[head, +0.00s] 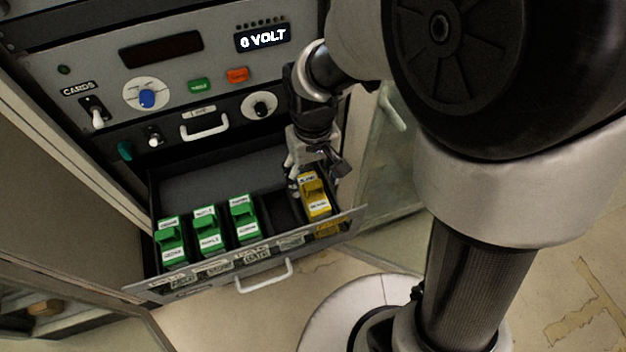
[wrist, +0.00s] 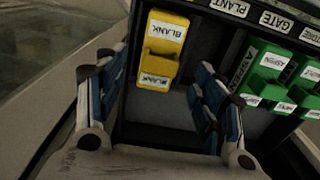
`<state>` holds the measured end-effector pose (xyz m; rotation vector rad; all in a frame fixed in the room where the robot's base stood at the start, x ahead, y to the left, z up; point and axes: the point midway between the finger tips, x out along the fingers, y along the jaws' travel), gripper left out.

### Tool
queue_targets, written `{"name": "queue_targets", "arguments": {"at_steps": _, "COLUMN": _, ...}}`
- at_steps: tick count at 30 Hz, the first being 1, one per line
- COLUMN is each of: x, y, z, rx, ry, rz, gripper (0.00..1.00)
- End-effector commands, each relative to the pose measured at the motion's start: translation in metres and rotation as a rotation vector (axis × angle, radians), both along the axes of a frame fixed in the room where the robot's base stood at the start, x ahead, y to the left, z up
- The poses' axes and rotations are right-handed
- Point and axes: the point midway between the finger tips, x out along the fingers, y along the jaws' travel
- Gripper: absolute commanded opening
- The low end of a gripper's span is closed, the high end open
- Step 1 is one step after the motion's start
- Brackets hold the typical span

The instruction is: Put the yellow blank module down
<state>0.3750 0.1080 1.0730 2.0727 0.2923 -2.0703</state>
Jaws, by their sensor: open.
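The yellow blank module (head: 314,197) sits in the right-end compartment of the pulled-out drawer (head: 337,221), close to its front wall. It also shows in the wrist view (wrist: 161,49), with two white BLANK labels facing the camera. My gripper (head: 312,171) is low over the drawer at the module's rear. Its fingers are spread wide on either side in the wrist view (wrist: 158,88), with a visible gap to the module, and nothing is held between them.
Green modules (head: 207,232) stand in the compartments to the left; the compartment beside the yellow module looks empty. Label plates line the drawer front, above a white handle (head: 264,276). The control panel (head: 190,62), with switches and knobs, rises behind the drawer.

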Motion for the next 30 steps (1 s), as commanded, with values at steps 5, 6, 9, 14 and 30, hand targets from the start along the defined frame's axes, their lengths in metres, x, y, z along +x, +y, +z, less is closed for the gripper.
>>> {"name": "queue_targets", "arguments": {"at_steps": 5, "x": 0.001, "y": 0.000, "z": 0.043, "rx": 0.001, "ry": -0.004, "rz": 0.000, "gripper": 0.63}}
{"name": "queue_targets", "arguments": {"at_steps": 6, "x": 0.001, "y": 0.000, "z": 0.049, "rx": 0.001, "ry": -0.004, "rz": 0.000, "gripper": 0.63}}
{"name": "queue_targets", "arguments": {"at_steps": 9, "x": 0.000, "y": 0.000, "z": 0.063, "rx": 0.001, "ry": -0.002, "rz": 0.000, "gripper": 0.63}}
{"name": "queue_targets", "arguments": {"at_steps": 14, "x": -0.001, "y": -0.002, "z": 0.076, "rx": 0.002, "ry": -0.006, "rz": -0.003, "gripper": 0.63}}
{"name": "queue_targets", "arguments": {"at_steps": 30, "x": -0.104, "y": -0.094, "z": 0.180, "rx": 0.055, "ry": -0.321, "rz": -0.224, "gripper": 0.63}}
